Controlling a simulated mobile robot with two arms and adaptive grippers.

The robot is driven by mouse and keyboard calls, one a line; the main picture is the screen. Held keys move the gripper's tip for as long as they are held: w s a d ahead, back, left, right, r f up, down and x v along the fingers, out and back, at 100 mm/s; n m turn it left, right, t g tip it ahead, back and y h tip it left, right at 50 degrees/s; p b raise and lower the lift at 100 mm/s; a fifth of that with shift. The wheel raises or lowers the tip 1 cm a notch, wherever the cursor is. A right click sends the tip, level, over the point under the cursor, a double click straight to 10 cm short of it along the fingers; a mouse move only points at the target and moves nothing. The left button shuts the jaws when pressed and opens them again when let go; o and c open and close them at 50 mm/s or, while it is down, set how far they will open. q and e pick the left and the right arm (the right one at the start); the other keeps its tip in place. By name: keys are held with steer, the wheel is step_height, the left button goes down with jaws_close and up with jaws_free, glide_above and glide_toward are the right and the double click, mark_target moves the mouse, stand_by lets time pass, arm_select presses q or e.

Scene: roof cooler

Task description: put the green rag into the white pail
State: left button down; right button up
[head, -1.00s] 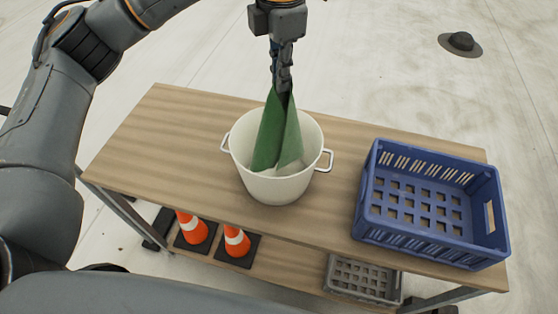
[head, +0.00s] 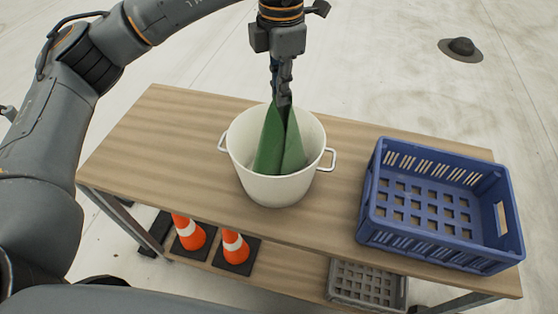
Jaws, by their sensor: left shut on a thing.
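The white pail (head: 276,191) stands upright on the wooden table, with a handle on each side. My left gripper (head: 283,101) points down over the pail's mouth and is shut on the top of the green rag (head: 272,143). The rag hangs in two folds inside the pail, its lower part below the rim. I cannot tell whether its lower end touches the pail's bottom. My right gripper is not in view.
A blue crate (head: 440,246) stands on the right part of the wooden table (head: 150,150). Orange cones (head: 187,232) and a grey crate (head: 368,286) are on the lower shelf. The table left of the pail is clear.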

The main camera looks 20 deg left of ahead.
arm_select(q)
step_height(320, 180, down, 9)
steer(key=b, duration=0.7)
stand_by(0.8)
steer(key=shift+f, duration=0.2)
steer(key=f+b, duration=0.1)
steer(key=a+f+b, duration=0.1)
steer(key=w+f+b, duration=0.1)
steer(key=shift+a+f, duration=0.25)
steer(key=shift+f, duration=0.15)
stand_by(0.7)
steer(key=shift+c, duration=1)
jaws_free()
